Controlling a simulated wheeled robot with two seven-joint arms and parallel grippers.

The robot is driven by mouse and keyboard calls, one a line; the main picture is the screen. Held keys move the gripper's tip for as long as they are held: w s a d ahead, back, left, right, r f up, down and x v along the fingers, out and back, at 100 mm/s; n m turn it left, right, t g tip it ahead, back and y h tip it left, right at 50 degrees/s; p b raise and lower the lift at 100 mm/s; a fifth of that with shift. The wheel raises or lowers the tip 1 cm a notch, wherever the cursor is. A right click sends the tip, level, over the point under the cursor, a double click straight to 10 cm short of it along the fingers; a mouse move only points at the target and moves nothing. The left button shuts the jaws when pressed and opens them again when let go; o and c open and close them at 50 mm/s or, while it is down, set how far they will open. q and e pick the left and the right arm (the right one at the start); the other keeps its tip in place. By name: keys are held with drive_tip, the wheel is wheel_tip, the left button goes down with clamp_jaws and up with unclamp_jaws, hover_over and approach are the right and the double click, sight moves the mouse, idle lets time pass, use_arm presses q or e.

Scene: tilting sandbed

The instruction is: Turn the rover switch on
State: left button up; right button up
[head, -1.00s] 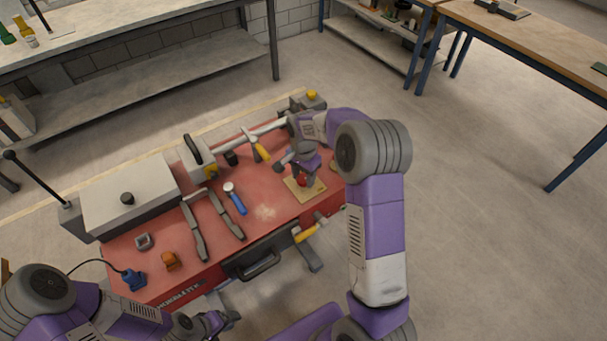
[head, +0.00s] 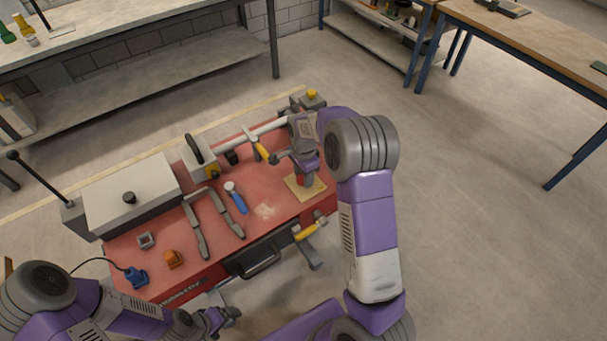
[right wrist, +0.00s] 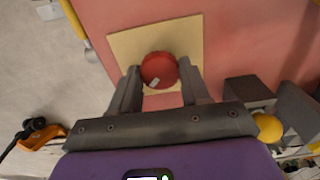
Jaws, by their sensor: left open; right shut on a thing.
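A round red piece (right wrist: 159,69) with a small pale mark sits over a square wooden plate (right wrist: 187,32) in the right wrist view. In the head view the plate (head: 293,187) lies at the right end of the red bench top. My right gripper (right wrist: 161,84) points down over the plate, its two fingers on either side of the red piece and shut on it. In the head view this gripper (head: 305,174) hides most of the piece. Whether the piece is a switch, and its setting, I cannot tell. My left gripper (head: 226,318) is open and empty in front of the bench.
The red bench top (head: 265,190) holds a blue-handled tool (head: 237,199), grey bars (head: 200,228), an orange piece (head: 173,258) and a blue plug (head: 136,277). A grey box (head: 130,190) stands at left. A yellow-handled clamp (head: 308,231) hangs at the front edge.

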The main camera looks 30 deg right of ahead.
drive_tip(key=o, duration=1)
drive_tip(key=shift+o, duration=0.2)
wheel_tip(320, 180, up, 8)
drive_tip(key=shift+f+p, duration=0.2)
drive_tip(key=shift+p, duration=0.5)
